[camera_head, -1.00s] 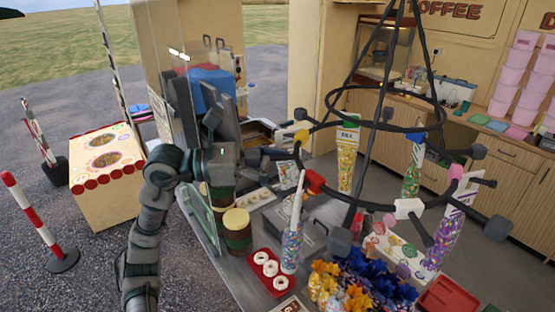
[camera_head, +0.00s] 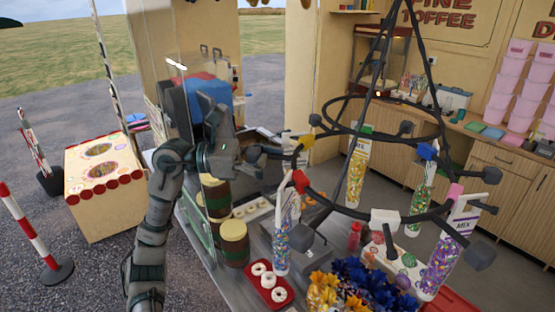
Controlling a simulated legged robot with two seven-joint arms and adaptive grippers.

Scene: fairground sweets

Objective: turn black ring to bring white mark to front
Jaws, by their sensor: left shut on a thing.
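The black ring (camera_head: 344,204) hangs level from dark rods, with knobbed spokes around it. Its white mark (camera_head: 384,216) is at the near side, a little right of the ring's middle. A red mark (camera_head: 299,181) is at the near left, a yellow mark (camera_head: 306,142) at the left, a pink mark (camera_head: 455,191) at the right and a blue mark (camera_head: 427,152) at the far right. My left gripper (camera_head: 248,153) is shut on the outer end of the spoke (camera_head: 276,154) by the yellow mark; its fingers hide the knob. My right gripper is out of view.
Tubes of sweets (camera_head: 355,178) hang around the ring. Below stand brown jars with pale lids (camera_head: 233,229), a red tray (camera_head: 279,295) of doughnuts and blue and orange wrapped sweets (camera_head: 358,285). A blue container (camera_head: 207,88) stands behind my left arm.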

